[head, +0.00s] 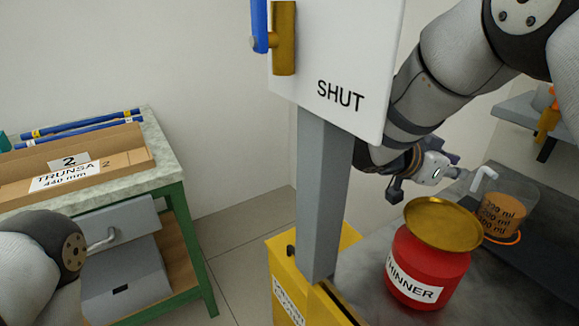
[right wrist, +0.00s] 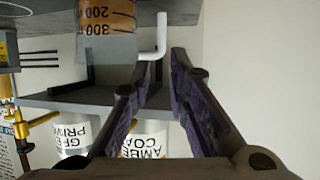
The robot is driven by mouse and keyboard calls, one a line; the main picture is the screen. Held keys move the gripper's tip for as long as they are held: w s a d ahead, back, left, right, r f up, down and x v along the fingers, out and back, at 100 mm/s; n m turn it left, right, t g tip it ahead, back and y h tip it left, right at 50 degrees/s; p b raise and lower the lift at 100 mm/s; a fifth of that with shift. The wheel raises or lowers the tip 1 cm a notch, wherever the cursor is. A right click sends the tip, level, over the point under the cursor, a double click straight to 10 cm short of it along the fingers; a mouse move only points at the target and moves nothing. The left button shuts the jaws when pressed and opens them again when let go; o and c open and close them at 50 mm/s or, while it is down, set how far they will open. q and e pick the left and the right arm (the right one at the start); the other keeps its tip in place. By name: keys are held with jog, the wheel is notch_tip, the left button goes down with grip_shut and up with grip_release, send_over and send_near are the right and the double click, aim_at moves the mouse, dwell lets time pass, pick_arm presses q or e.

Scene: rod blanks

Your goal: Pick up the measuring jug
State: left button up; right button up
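The measuring jug (head: 504,218) stands upright on the dark worktop at the right of the head view. It is clear, holds amber contents and has ml marks and a white handle (head: 484,178) on its left side. In the right wrist view the jug (right wrist: 108,32) appears upside down at the top, with its handle (right wrist: 160,35) just beyond the fingertips. My right gripper (head: 453,168) is left of the handle, behind the red tin. In the wrist view its fingers (right wrist: 164,62) are apart with nothing between them. My left gripper is out of view.
A red thinner tin (head: 430,268) with a gold lid stands close in front of the jug. A post with a SHUT sign (head: 340,60) rises left of it. Labelled tins (right wrist: 150,138) show beyond my fingers. A bench with a cardboard box (head: 120,155) stands left.

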aim_at(478, 175)
jog(key=x, duration=1.2)
jog(key=shift+w+f, duration=0.15)
jog(key=shift+f, duration=0.1)
grip_shut()
jog(key=shift+r, duration=0.1)
